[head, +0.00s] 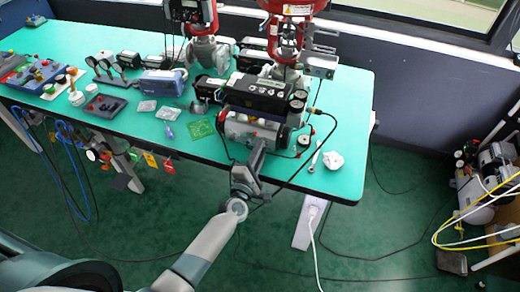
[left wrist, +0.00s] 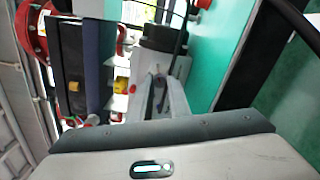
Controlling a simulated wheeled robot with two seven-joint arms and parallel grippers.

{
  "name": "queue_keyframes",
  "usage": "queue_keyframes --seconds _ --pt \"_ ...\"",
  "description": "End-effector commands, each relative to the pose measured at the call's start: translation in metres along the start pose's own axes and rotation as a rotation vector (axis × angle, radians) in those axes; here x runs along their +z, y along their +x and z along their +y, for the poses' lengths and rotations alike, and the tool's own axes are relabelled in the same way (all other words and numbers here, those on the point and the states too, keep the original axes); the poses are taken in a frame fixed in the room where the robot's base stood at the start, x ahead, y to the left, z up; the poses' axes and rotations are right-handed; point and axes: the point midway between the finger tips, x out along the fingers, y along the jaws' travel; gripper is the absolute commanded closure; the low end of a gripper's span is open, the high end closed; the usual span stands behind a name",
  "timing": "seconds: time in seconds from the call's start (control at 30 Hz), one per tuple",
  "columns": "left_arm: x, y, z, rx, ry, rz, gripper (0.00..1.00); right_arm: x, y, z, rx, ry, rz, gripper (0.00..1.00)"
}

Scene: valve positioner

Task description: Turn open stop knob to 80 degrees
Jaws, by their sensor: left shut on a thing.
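The valve positioner unit (head: 262,97), a black and silver box with gauges, stands near the right end of the green table. My left gripper (head: 258,148) reaches its front from below. In the left wrist view the fingers (left wrist: 160,98) are close together against the unit's pale face, shut on a small knob. The fingers mostly hide this knob; it appears to be the open stop knob, but its label and angle cannot be read. A yellow knob (left wrist: 121,85) shows left of the fingers. My right gripper is in neither view.
The green table (head: 330,90) holds red valve assemblies (head: 295,30) behind the unit, a blue device (head: 163,83) and control boxes to the left. A black cable (head: 322,125) loops right of the unit. A white crumpled item (head: 333,160) lies near the right edge.

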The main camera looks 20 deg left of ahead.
Motion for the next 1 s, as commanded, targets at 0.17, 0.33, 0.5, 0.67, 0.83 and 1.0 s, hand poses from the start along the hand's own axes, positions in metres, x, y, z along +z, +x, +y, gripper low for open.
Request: queue_keyframes --seconds 0.17,0.33,0.5,0.67,0.83,1.0 --pt "0.0 -0.001 0.0 -0.003 0.166 0.001 1.0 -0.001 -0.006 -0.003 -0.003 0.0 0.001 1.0" --pt "0.001 -0.001 0.0 -0.003 0.329 0.0 1.0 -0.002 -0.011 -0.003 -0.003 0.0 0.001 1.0" --pt "0.0 -0.001 -0.001 -0.004 0.49 0.0 1.0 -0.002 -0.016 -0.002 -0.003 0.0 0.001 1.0" --pt "0.0 -0.001 -0.001 -0.003 0.641 0.0 1.0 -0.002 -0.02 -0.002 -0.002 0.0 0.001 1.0" --pt "0.0 -0.001 -0.001 -0.004 0.802 -0.001 1.0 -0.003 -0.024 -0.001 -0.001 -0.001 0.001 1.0" --pt "0.0 -0.001 -0.001 -0.003 0.962 -0.001 1.0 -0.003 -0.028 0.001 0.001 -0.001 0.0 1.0"
